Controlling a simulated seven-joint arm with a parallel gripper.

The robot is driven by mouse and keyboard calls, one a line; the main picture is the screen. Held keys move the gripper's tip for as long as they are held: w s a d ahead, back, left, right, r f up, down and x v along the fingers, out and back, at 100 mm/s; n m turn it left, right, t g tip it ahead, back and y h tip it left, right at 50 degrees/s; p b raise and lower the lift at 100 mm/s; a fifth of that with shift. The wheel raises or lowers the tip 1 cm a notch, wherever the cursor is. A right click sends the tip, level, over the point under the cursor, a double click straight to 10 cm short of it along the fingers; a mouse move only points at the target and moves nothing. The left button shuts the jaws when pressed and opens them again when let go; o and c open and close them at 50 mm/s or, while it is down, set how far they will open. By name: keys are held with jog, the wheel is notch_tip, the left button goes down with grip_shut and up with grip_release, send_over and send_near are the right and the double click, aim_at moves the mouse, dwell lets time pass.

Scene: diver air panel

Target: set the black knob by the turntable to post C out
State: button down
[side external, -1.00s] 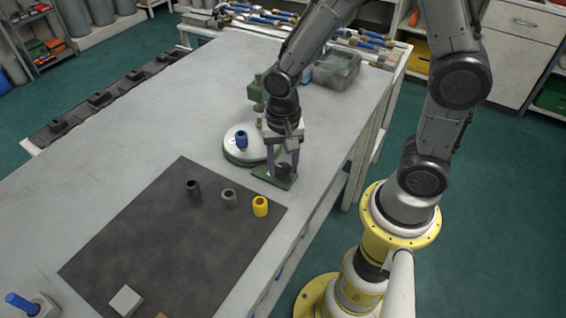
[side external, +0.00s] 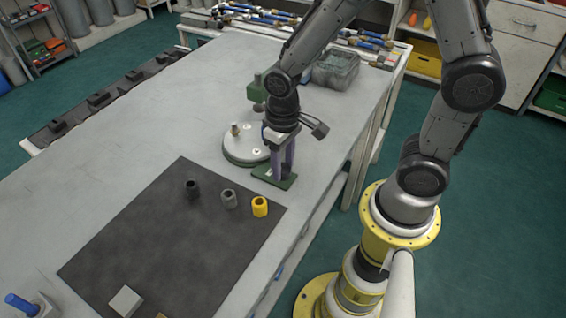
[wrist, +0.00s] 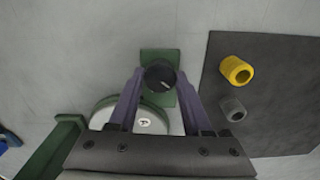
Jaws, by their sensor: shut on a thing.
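The black knob (wrist: 158,74) sits on a small green plate (wrist: 160,56) beside the turntable. A pale line on its top points to the lower right in the wrist view. My gripper (wrist: 159,80) is shut on the knob, with one purple finger on each side. In the side view my gripper (side external: 280,176) stands upright over the green plate (side external: 268,175), and its fingers hide the knob. The turntable (side external: 240,156) is a white disc on a green base, with a brass post (side external: 235,130) showing.
A dark mat (side external: 150,235) holds black (side external: 192,188), grey (side external: 229,199) and yellow (side external: 260,206) sleeves close in front of the plate. A green upright (side external: 254,92) and a grey bin (side external: 336,70) stand behind.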

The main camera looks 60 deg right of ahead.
aim_at(283, 168)
jog(key=n, duration=0.4)
jog(key=shift+r, duration=0.1)
jog(key=shift+w+n, duration=0.1)
jog(key=shift+n, duration=1.7)
jog(key=shift+c, duration=1.7)
grip_release()
notch_tip(283, 168, up, 14)
